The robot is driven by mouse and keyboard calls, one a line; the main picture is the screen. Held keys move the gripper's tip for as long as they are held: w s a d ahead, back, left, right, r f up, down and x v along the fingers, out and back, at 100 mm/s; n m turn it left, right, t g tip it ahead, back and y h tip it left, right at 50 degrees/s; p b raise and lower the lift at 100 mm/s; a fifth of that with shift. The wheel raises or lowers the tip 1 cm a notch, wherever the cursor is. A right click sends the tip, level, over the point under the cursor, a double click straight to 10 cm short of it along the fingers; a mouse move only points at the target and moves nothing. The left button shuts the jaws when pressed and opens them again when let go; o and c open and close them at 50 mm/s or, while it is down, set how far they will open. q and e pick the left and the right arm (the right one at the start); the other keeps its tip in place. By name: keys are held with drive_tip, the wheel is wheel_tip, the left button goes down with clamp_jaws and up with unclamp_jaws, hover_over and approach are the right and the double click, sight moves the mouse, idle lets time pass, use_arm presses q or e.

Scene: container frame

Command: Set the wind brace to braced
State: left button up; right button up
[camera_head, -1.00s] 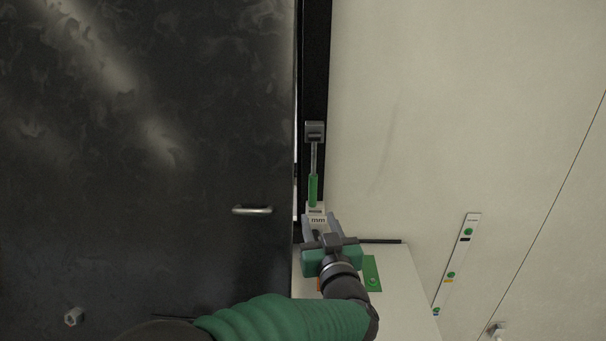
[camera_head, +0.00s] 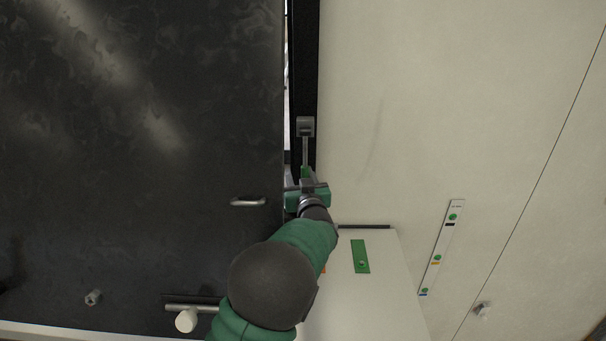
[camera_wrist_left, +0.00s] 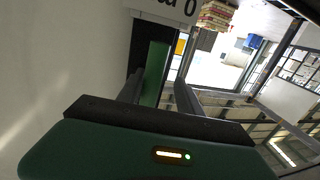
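The wind brace is a lever on the dark post beside the black door panel. Its grey pivot bracket (camera_head: 305,126) is at the top, and a thin rod (camera_head: 305,150) hangs straight down from it to a green handle (camera_head: 305,171). My left gripper (camera_head: 306,181) is at the handle's lower part and hides most of it. In the left wrist view the green handle (camera_wrist_left: 155,72) stands between the two fingers, which look open and spread around it. Contact cannot be told. My right gripper is not in view.
The black door panel (camera_head: 130,130) with a small metal handle (camera_head: 248,201) fills the left. A pale wall (camera_head: 430,110) is on the right, with a label strip (camera_head: 440,247). A white box top (camera_head: 350,310) with a green plate (camera_head: 360,256) lies below right of the gripper.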

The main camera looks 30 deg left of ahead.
use_arm(q)
drive_tip(key=shift+w+d, duration=0.1)
drive_tip(key=shift+w, duration=0.05)
drive_tip(key=shift+d+r, duration=0.1)
drive_tip(key=shift+d, duration=0.1)
drive_tip(key=c, duration=0.4)
drive_tip(key=shift+d+r, duration=0.2)
drive_tip(key=shift+d, duration=0.5)
clamp_jaws()
drive_tip(key=shift+a, duration=0.25)
drive_tip(key=shift+r, duration=0.1)
